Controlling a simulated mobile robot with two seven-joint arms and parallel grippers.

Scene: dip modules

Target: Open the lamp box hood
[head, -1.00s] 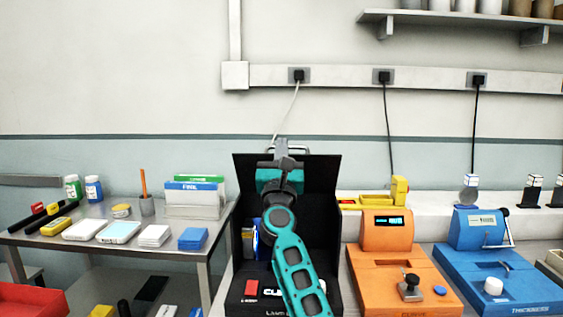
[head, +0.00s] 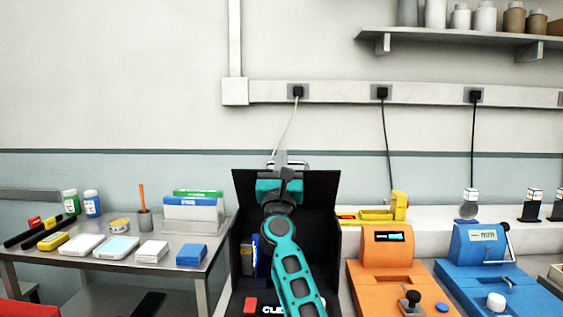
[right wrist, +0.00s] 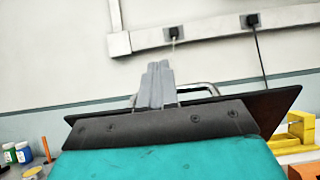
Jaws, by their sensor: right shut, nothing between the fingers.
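The black lamp box (head: 322,240) stands in the middle of the head view, with its hood raised as an upright panel at the back and its inside visible. A metal handle (head: 301,165) is at the hood's top edge; it also shows in the right wrist view (right wrist: 205,89). My right gripper (head: 281,158) is at the hood's top edge beside the handle. Its fingers are shut with nothing between them, and they point up in the right wrist view (right wrist: 157,85). Whether they touch the handle is unclear. My left gripper is not in view.
An orange device (head: 386,276) and a blue device (head: 490,270) stand right of the box. A side table (head: 120,257) at left holds bottles, markers and small boxes. A shelf (head: 460,38) is at upper right.

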